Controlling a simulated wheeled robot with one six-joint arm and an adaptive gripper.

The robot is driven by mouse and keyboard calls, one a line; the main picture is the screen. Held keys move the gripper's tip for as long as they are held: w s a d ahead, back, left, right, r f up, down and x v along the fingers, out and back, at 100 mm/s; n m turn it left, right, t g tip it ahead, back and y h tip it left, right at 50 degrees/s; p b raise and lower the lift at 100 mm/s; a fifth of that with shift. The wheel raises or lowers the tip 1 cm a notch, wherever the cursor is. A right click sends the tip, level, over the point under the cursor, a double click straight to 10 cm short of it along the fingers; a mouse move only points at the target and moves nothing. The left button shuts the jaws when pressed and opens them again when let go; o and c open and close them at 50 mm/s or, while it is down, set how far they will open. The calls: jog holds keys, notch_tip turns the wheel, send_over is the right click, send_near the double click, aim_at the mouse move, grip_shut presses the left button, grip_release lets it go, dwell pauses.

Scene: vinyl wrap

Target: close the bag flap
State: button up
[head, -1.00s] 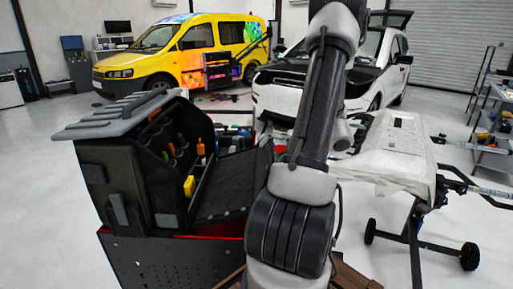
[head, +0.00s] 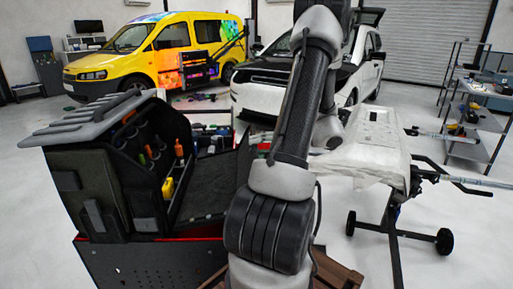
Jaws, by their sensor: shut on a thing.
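The bag is a dark tool bag (head: 82,178) standing upright on a black perforated cart at the left of the head view. Its grey ribbed top (head: 85,119) sticks out to the left, and its inside with several tools faces right. The dark bag flap (head: 211,186) hangs open, sloping up and right from the bag's opening. The flap's right end passes behind my arm. A wrist link of my arm shows just right of the forearm. My gripper's fingers are hidden behind the arm, so I cannot see their contact with the flap.
The perforated cart (head: 150,270) holds the bag, with a brown wooden crate or pallet (head: 335,272) beside it. A white-covered wheeled stand (head: 365,150) is on the right. A yellow van (head: 150,55), a white van and grey shelves (head: 470,120) stand behind. Floor at lower right is clear.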

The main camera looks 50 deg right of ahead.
jog(key=v, duration=1.2)
jog(key=shift+s+r, duration=0.1)
